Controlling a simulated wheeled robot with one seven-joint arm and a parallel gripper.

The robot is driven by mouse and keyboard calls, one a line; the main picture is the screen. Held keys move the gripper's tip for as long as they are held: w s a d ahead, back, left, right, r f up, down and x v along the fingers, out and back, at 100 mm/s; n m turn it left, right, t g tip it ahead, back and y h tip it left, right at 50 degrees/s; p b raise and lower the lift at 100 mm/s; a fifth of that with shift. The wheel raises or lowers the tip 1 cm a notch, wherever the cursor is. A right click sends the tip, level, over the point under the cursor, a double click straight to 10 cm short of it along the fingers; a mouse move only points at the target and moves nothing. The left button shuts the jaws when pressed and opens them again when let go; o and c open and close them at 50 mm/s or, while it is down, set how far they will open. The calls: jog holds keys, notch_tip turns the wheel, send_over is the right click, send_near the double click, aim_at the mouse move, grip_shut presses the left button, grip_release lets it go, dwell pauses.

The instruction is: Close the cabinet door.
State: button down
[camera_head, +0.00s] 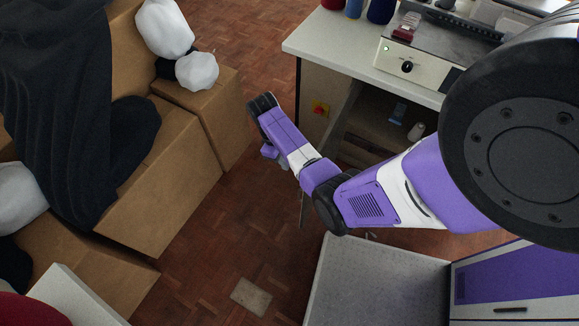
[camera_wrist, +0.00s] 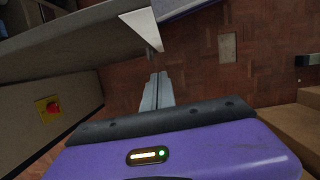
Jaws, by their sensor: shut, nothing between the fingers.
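The cabinet stands under the white worktop; its open interior (camera_head: 385,128) shows shelves in the head view. A grey panel that looks like the cabinet door (camera_wrist: 85,35) crosses the upper left of the wrist view, ending in a pale, pointed corner. In the head view my arm covers much of the door area. My gripper (camera_wrist: 156,78) points down, shut and empty, just below that pale corner in the wrist picture. I cannot tell whether they touch. In the head view my gripper (camera_head: 271,152) hangs left of the cabinet, with its fingertips mostly hidden.
A red and yellow switch (camera_head: 320,109) is on the cabinet's side panel. A machine (camera_head: 420,62) stands on the worktop (camera_head: 340,42). Cardboard boxes (camera_head: 165,190) with dark cloth and white bundles fill the left. Bare parquet floor (camera_head: 215,235) lies between.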

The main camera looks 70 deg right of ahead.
jog(key=s+a+f, duration=0.1)
jog(key=s+f, duration=0.5)
jog(key=f, duration=0.1)
jog(key=shift+f+p, duration=0.35)
jog(key=shift+f, duration=0.05)
